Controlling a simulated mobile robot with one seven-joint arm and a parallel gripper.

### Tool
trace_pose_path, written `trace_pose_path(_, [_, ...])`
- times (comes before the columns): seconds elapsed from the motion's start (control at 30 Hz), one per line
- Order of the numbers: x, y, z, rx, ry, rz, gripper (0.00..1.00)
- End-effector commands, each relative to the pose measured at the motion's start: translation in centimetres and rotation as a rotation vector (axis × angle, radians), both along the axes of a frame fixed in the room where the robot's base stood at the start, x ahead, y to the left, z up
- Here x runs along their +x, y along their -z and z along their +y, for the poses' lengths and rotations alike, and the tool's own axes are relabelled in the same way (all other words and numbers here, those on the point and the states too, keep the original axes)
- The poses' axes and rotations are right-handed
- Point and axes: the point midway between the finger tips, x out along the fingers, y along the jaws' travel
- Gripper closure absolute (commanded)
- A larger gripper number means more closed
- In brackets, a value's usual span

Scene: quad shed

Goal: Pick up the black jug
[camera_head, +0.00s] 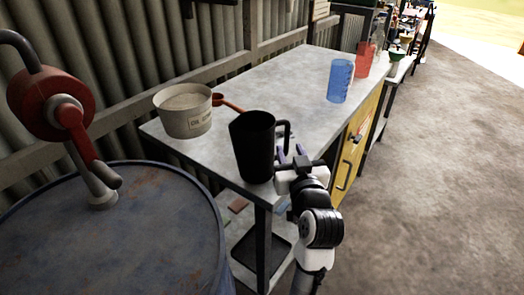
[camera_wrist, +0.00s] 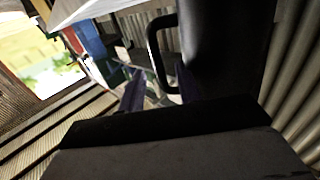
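The black jug (camera_head: 252,148) stands upright at the near corner of the grey workbench (camera_head: 282,88). Its handle is on its right side, facing my gripper. My gripper (camera_head: 290,154) is just right of the jug, near handle height, with its two purple fingers apart. In the wrist view the jug (camera_wrist: 225,45) fills the upper right, and its looped handle shows above and between the fingertips of my gripper (camera_wrist: 162,90). I cannot tell whether either finger touches the handle. Nothing is held.
A tub of granules (camera_head: 184,112) with a red-handled scoop (camera_head: 230,103) stands left of the jug. A blue drum (camera_head: 110,240) is at near left. Floor to the right is clear.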

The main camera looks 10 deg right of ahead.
Motion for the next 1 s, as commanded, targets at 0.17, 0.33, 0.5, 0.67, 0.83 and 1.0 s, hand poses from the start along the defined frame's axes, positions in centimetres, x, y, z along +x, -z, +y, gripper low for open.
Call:
trace_pose_path(0.17, [1.6, -0.5, -0.1, 0.000, -0.001, 0.001, 0.66])
trace_pose_path(0.33, [4.2, -0.6, -0.2, 0.000, -0.001, 0.002, 0.66])
trace_pose_path(0.5, [5.4, -0.4, -0.2, 0.000, -0.001, 0.000, 0.66])
trace_pose_path(0.67, [5.5, -0.3, -0.2, -0.001, 0.000, 0.000, 0.66])
trace_pose_path(0.83, [5.4, -0.3, -0.2, -0.001, 0.000, 0.000, 0.82])
trace_pose_path(1.0, [5.4, -0.3, -0.2, -0.001, 0.000, 0.000, 1.00])
